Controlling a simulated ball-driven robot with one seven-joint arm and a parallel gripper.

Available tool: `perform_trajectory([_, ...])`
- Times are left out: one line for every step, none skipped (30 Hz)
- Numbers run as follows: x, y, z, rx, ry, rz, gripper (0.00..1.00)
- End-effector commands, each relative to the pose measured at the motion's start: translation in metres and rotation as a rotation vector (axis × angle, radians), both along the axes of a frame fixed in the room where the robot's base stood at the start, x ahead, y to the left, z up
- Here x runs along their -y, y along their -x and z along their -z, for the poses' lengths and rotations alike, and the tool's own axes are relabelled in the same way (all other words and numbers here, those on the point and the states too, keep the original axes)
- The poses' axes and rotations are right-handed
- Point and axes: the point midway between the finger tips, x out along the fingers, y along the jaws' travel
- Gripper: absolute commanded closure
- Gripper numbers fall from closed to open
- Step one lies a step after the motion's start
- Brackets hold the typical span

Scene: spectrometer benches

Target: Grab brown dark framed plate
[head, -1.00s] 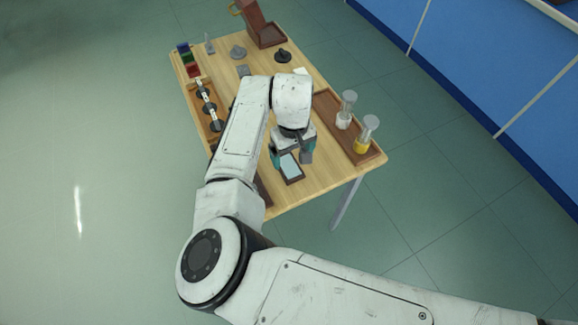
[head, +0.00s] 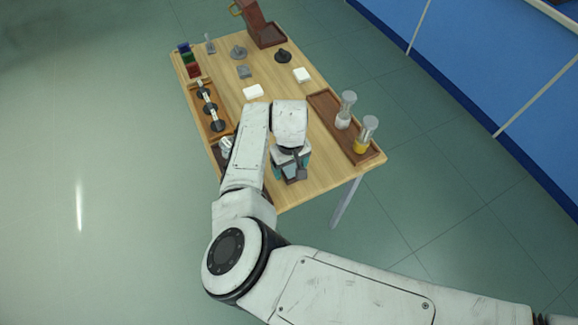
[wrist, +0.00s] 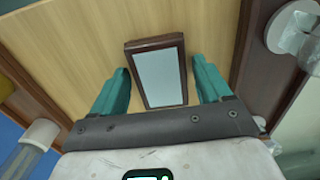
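The plate with the dark brown frame (wrist: 161,77) has a pale blue-grey face and lies on the light wooden table. It shows in the wrist view between the two teal fingers of my gripper (wrist: 161,65). The fingers are open, one on each side of the plate, with a visible gap to its left and right edges. In the head view my gripper (head: 291,172) is over the near end of the table and hides most or all of the plate. I cannot tell how high the fingertips are above the table.
A brown tray (head: 325,112) with two capped jars, one white (head: 346,110) and one yellow (head: 366,135), stands to the right. A rack with dark discs (head: 209,108) lies along the left edge. White pads (head: 253,91) and small grey and black pieces sit farther back.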

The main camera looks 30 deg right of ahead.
Motion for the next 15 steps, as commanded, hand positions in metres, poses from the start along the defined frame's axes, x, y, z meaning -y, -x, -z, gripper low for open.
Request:
perform_trajectory([-0.0001,-0.0001,-0.0002,0.0,0.0,0.0,0.28])
perform_trajectory([-0.0001,-0.0001,-0.0002,0.0,0.0,0.0,0.31])
perform_trajectory([-0.0001,-0.0001,-0.0002,0.0,0.0,0.0,0.34])
perform_trajectory([-0.0001,0.0,-0.0003,0.0,0.0,0.0,0.37])
perform_trajectory([-0.0001,-0.0001,-0.0003,0.0,0.0,0.0,0.4])
perform_trajectory([-0.0001,-0.0001,-0.0003,0.0,0.0,0.0,0.44])
perform_trajectory([-0.0001,-0.0001,-0.0003,0.0,0.0,0.0,0.47])
perform_trajectory([-0.0001,-0.0001,-0.0003,0.0,0.0,0.0,0.5])
perform_trajectory([-0.0001,-0.0001,-0.0003,0.0,0.0,0.0,0.53])
perform_trajectory([-0.0001,-0.0001,-0.0003,0.0,0.0,0.0,0.56])
perform_trajectory([-0.0001,-0.0001,-0.0004,0.0,0.0,0.0,0.59])
perform_trajectory([-0.0001,-0.0001,-0.0004,0.0,0.0,0.0,0.63])
perform_trajectory([-0.0001,-0.0001,-0.0004,0.0,0.0,0.0,0.66])
perform_trajectory([-0.0001,-0.0001,-0.0004,0.0,0.0,0.0,0.69])
perform_trajectory([-0.0001,-0.0001,-0.0004,0.0,0.0,0.0,0.73])
